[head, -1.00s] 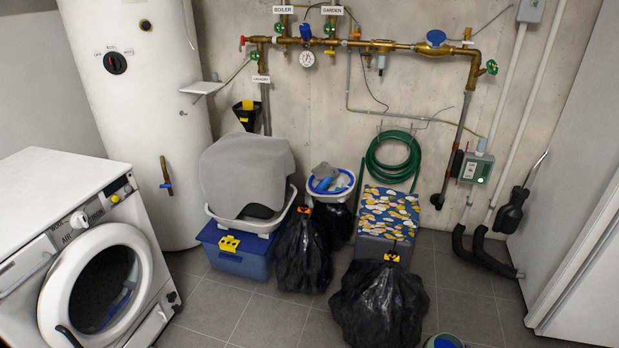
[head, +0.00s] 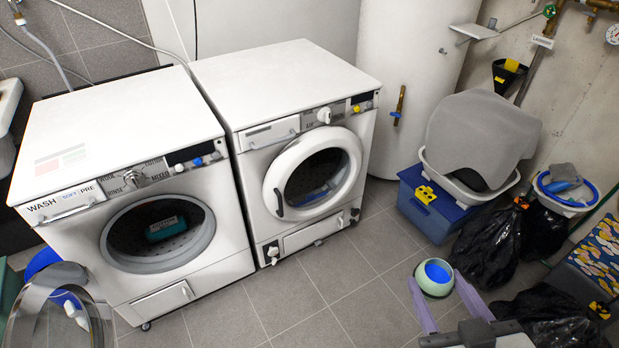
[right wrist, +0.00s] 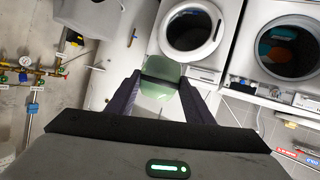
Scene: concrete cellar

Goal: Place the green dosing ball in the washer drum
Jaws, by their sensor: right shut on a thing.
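The green dosing ball (head: 434,288), pale green with a blue top opening, is held between the purple fingers of my right gripper (head: 436,277), above the floor in front of the machines. In the right wrist view the ball (right wrist: 160,80) sits between both fingertips (right wrist: 160,84). The washer (head: 120,170), marked WASH, stands at the left in the head view. Its glass door (head: 42,318) is swung open to the lower left. Its drum (head: 185,243) is dark, with a teal item (head: 166,228) inside. My gripper is to the right of the drum, apart from it. My left gripper is not in view.
A second machine (head: 290,75) with its round door (head: 348,148) shut stands between washer and boiler (head: 405,80). A blue box (head: 430,212) with a grey-draped basket and black bags (head: 485,245) are on the right. The tiled floor (head: 290,300) before the machines is clear.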

